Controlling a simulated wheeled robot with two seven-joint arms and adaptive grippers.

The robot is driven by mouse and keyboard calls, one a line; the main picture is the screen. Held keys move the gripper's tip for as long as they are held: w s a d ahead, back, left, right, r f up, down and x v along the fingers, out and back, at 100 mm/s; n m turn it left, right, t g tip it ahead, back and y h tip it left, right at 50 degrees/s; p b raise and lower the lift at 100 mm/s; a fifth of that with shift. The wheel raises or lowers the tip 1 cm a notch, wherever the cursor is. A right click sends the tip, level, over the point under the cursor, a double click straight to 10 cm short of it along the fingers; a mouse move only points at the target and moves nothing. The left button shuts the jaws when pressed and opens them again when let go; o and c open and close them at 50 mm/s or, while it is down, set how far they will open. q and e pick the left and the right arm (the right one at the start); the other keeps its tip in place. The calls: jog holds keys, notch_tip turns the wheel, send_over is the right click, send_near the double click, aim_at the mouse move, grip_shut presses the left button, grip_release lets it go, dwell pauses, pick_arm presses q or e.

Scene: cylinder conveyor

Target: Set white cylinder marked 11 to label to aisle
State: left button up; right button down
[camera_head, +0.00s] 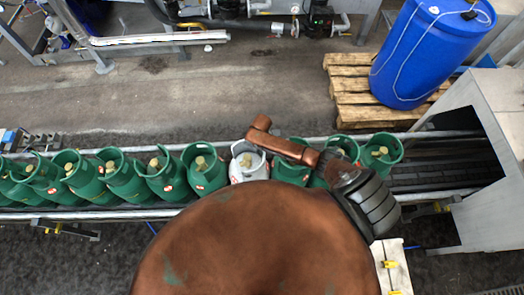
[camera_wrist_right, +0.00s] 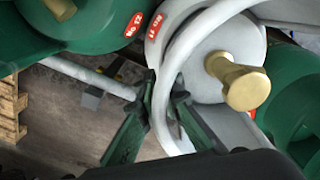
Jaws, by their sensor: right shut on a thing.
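The white cylinder marked 11 (camera_head: 247,164) stands in the row of green cylinders on the conveyor, with my right arm passing over its right side. The right wrist view shows its white collar (camera_wrist_right: 172,60), its red No 11 label and its brass valve (camera_wrist_right: 238,82) up close. My right gripper (camera_wrist_right: 165,92) has one finger on each side of the collar's rim and is shut on it. In the head view the fingers are hidden by the arm. My left gripper is not in view.
Green cylinders (camera_head: 204,168) stand close on both sides of the white one; the neighbour in the wrist view reads No 12. The conveyor rail (camera_head: 130,212) runs along the row. A grey machine housing (camera_head: 490,150) stands right, a blue drum (camera_head: 425,50) on a pallet (camera_head: 350,85) behind.

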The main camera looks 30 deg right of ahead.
jog(key=c, duration=2.1)
grip_release()
jog(key=shift+r, duration=0.2)
notch_tip(320, 180, up, 12)
jog(key=shift+f, duration=0.15)
